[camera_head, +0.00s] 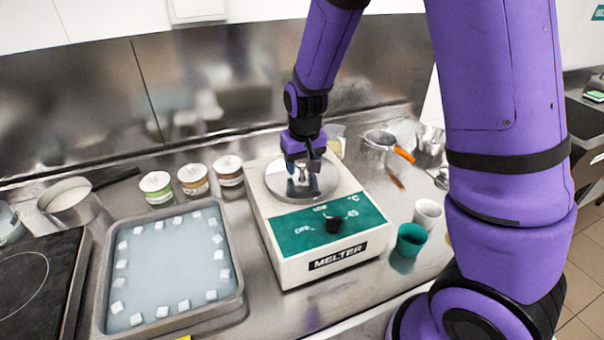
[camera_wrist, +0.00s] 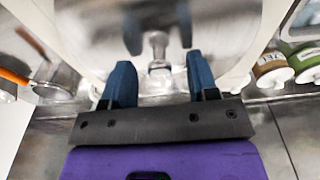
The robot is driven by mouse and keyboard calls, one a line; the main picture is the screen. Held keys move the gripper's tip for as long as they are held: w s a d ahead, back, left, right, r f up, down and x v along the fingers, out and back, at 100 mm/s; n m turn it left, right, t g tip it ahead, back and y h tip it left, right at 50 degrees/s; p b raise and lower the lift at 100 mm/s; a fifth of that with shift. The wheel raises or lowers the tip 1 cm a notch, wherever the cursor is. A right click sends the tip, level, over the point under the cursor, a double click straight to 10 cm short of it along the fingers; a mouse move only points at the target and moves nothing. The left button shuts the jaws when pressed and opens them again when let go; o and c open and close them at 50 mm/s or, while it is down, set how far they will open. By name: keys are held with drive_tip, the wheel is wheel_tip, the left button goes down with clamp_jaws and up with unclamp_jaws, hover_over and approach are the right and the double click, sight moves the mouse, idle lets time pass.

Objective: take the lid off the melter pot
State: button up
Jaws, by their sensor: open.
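The melter (camera_head: 320,225) is a cream box with a green front panel and a dark knob, standing on the steel counter. Its round shiny lid (camera_head: 322,187) covers the pot at the top, and the pot itself is hidden. My gripper (camera_head: 304,175) is over the lid, with its fingers pointing down near the lid's small knob. In the wrist view the lid knob (camera_wrist: 157,47) shows between and just beyond the two open blue fingers of my gripper (camera_wrist: 158,78). I cannot tell whether a finger touches the lid.
Jars (camera_head: 193,179) with white lids stand left of the melter. A steel tray (camera_head: 235,298) with white cubes lies at the front left. A sieve with an orange handle (camera_head: 404,155), a teal cup (camera_head: 410,240) and a white cup (camera_head: 427,213) are at the right.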

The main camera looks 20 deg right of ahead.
clamp_jaws()
drive_tip(key=shift+r, duration=0.1)
idle(0.3)
